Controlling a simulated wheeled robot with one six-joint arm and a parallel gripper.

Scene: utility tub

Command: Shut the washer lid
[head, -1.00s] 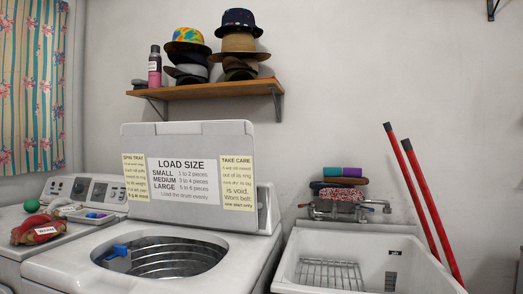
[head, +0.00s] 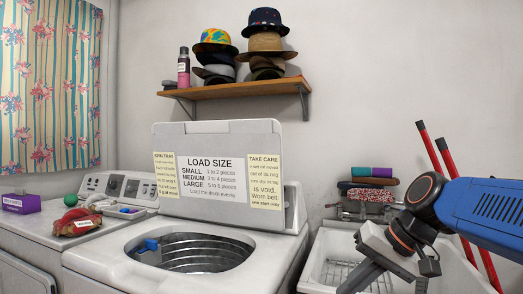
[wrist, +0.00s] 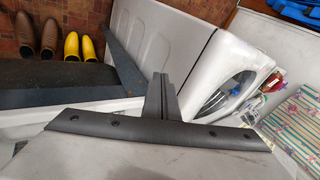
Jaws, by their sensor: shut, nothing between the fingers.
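The washer lid (head: 235,133) stands open and upright at the back of the white washer (head: 110,262) in the head view. Labels about load size, spin tray and care are stuck on its face. The round metal drum opening (head: 190,254) shows in front of it, with a blue part at its left edge. My gripper (head: 385,274) is at the right, in front of the sink, apart from the lid and to its right. Its fingers are shut and empty; they also show in the wrist view (wrist: 161,82). The lid is not clearly identifiable in the wrist view.
A white sink (head: 330,246) stands right of the washer, with red poles (head: 440,166) behind my arm. A shelf (head: 240,87) with hats hangs above the lid. A red item (head: 78,222) lies on the left machine. Brown boots (wrist: 35,35) and yellow boots (wrist: 80,47) stand on the floor.

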